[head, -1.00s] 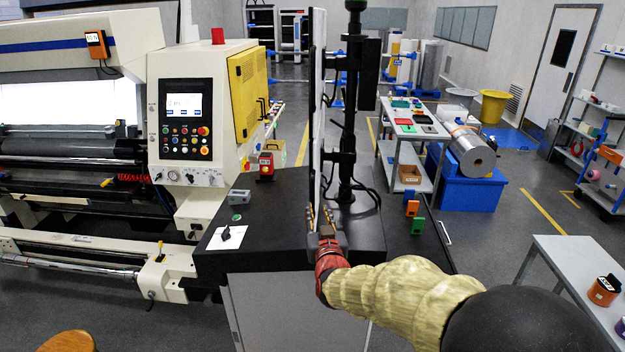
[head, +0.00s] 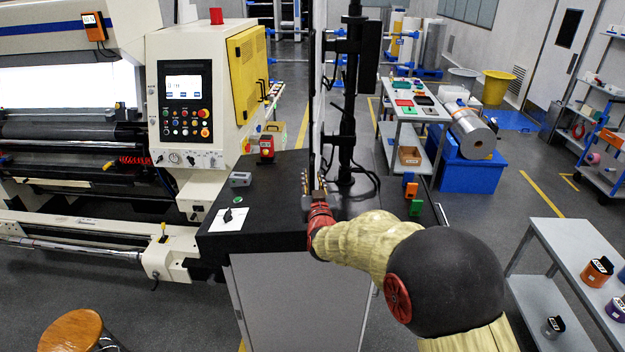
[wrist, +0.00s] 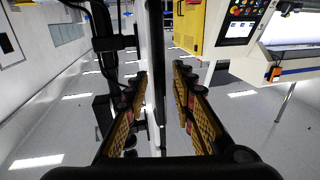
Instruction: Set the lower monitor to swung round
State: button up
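The lower monitor (head: 315,145) is a thin upright panel seen nearly edge-on in the head view, on the lower arm of a black pole (head: 347,110). In the wrist view its dark and pale edge (wrist: 154,60) runs upright between my fingers. My gripper (head: 318,192) is at the monitor's near lower edge. In the wrist view the two fingers (wrist: 158,85) stand apart, one on each side of the panel. A gap shows on the right side; contact on the left I cannot tell. The screen face is hidden by the edge-on angle.
The upper monitor (head: 317,55) is also edge-on, above on the pole. The black bench top (head: 270,200) carries a grey box (head: 240,179), a knob on a white plate (head: 231,218), and orange and green blocks (head: 416,207) at right. A machine control panel (head: 186,100) stands left.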

grip_shut()
dwell(0.8)
